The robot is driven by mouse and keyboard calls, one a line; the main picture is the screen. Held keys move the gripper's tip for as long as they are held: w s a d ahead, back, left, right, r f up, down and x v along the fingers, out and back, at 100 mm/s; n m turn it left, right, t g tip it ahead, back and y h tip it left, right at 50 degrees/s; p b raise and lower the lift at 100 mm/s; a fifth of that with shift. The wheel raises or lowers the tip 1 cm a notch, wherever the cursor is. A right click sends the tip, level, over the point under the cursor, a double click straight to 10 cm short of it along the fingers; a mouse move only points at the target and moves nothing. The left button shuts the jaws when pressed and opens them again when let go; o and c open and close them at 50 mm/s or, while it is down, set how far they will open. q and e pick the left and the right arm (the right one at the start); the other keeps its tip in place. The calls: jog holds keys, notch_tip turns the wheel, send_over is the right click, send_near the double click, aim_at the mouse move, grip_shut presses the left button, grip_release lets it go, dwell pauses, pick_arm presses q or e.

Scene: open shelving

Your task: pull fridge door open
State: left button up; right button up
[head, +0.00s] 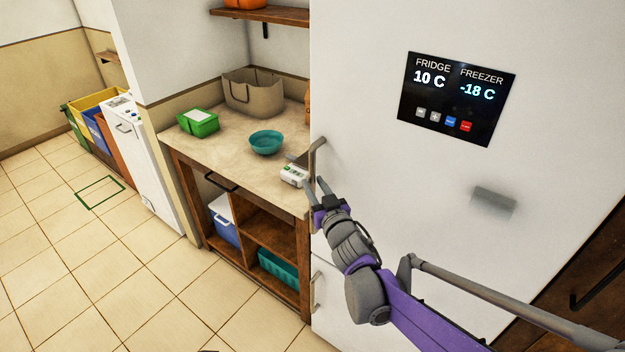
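The white fridge (390,200) fills the right of the head view, and its door looks closed. A grey bar handle (317,150) runs along the door's left edge. My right gripper (319,188) is at the lower part of this handle, with a finger close beside the bar. The fingertips and the bar overlap in the view, so I cannot tell whether the fingers grip it. A second handle (315,292) is lower on the same edge. My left gripper is out of view.
A black display panel (456,98) is on the fridge front. Left of the fridge stands a counter (220,150) with a teal bowl (266,143), green box (198,122), basket (252,92) and white device (294,175). The tiled floor (110,270) at left is open.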

jog(key=shift+x, duration=0.9)
grip_shut()
dwell(0.8)
